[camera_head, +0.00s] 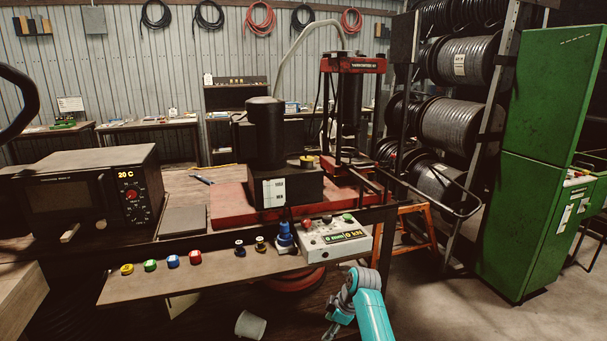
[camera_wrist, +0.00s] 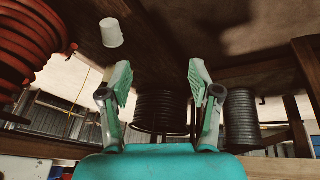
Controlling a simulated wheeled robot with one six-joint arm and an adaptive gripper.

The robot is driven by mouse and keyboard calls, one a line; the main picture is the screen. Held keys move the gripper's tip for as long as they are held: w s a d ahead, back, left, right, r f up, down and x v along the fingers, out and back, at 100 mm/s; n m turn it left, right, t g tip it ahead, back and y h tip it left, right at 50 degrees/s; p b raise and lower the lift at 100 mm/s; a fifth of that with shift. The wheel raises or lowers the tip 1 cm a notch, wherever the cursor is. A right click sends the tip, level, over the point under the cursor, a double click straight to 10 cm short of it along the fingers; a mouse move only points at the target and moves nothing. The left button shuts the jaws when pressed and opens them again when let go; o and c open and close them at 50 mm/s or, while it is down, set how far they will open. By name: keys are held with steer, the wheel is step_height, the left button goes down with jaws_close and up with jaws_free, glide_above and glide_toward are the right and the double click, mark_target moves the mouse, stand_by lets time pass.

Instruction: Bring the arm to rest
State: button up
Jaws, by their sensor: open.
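My gripper (camera_wrist: 158,82) is open in the wrist view, its two fingers spread wide with nothing between them. In the head view my teal arm shows at the bottom, in front of the bench and below the control box. Past the fingers, the wrist view shows dark coils (camera_wrist: 160,110) and a reddish hose coil (camera_wrist: 28,45). No contact between the fingers and anything is visible.
A control box (camera_head: 335,238) and a shelf (camera_head: 205,276) with several coloured caps are above and left of my arm. A white cup (camera_head: 250,324) lies low to the left. An orange stand (camera_head: 416,222) and green cabinet (camera_head: 540,160) are right. Floor (camera_head: 440,310) right of my arm is clear.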

steer(key=s+d+f+m+t+h, duration=0.1)
steer(key=s+d+f+m+t, duration=0.1)
steer(key=s+f, duration=0.6)
steer(key=s+d+f+m+t, duration=0.1)
steer(key=s+d+f+m, duration=0.15)
steer(key=s+f, duration=0.55)
steer(key=s+d+f+m+t+h, duration=0.1)
steer(key=s+d+f+m+t, duration=0.15)
steer(key=s, duration=0.75)
steer(key=s+d+f+m+t, duration=0.1)
steer(key=s+f+m, duration=0.15)
steer(key=s, duration=0.75)
steer(key=s+d+r+m+t+h, duration=0.15)
steer(key=s+r, duration=0.25)
steer(key=s, duration=0.6)
steer(key=s+r+m+t, duration=0.2)
steer(key=s+r, duration=0.7)
steer(key=r, duration=0.4)
steer(key=s+d+r+m+t, duration=0.1)
steer(key=s+r+m+t, duration=0.1)
steer(key=s+r, duration=0.8)
step_height(320, 180, up, 4)
steer(key=shift+s+f+m+t, duration=0.2)
steer(key=shift+m+t, duration=0.1)
steer(key=shift+m, duration=0.2)
